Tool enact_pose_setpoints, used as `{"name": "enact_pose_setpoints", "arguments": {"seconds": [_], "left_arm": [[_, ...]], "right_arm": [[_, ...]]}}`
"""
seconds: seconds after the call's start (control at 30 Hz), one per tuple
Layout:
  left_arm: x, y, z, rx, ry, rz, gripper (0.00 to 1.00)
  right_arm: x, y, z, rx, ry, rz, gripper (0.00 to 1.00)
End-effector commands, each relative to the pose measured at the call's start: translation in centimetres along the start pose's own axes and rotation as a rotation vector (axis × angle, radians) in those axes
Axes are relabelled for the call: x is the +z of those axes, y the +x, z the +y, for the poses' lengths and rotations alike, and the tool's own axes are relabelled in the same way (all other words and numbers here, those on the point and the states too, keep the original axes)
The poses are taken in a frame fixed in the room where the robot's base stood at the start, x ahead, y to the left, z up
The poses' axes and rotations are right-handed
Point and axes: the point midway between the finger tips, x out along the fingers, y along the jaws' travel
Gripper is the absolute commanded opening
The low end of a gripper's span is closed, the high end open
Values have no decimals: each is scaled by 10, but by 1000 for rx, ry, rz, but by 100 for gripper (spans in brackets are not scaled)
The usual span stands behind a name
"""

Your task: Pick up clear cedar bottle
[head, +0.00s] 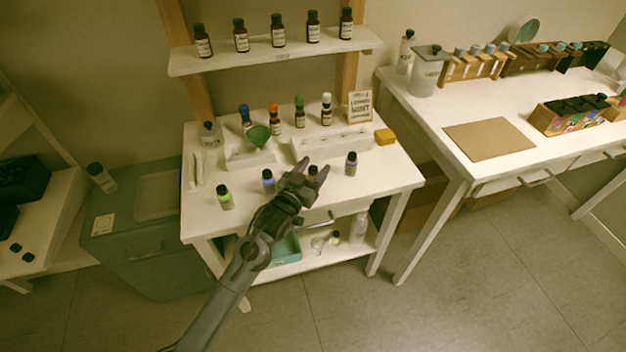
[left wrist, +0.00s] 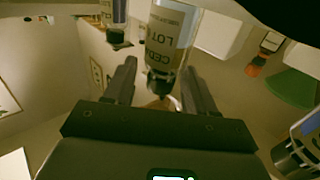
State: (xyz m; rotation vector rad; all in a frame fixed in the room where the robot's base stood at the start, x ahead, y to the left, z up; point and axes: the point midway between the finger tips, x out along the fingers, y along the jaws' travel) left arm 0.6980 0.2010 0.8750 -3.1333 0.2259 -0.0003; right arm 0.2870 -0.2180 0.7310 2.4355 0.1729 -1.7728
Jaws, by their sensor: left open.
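The clear cedar bottle (left wrist: 172,38) shows in the left wrist view with a pale label reading "CED… LOT" and a dark cap. Its cap is between my left gripper's (left wrist: 160,66) open fingers, and its body extends beyond their tips. In the head view my left gripper (head: 314,168) is over the front of the white table, with its fingers apart around the dark cap of the bottle (head: 312,171). Most of the bottle is hidden by the gripper there. I cannot tell whether a finger touches it. My right gripper is not in view.
A blue bottle (head: 268,180) and a green bottle (head: 225,197) stand to the left, a dark-capped bottle (head: 351,163) close on the right. Behind are a green funnel (head: 259,136), a white rack (head: 330,143) and several capped bottles. A shelf (head: 275,53) holds more bottles above.

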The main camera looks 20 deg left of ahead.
Motion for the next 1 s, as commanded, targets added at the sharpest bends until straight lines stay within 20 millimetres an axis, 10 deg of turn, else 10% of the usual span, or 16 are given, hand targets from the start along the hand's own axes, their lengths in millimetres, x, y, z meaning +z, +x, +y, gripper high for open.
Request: {"name": "enact_pose_setpoints", "arguments": {"seconds": [0.43,1.0], "left_arm": [[0,0,0,0,0,0,2],[-21,0,0,-1,0,1,0]], "right_arm": [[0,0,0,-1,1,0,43],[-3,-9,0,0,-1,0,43]]}}
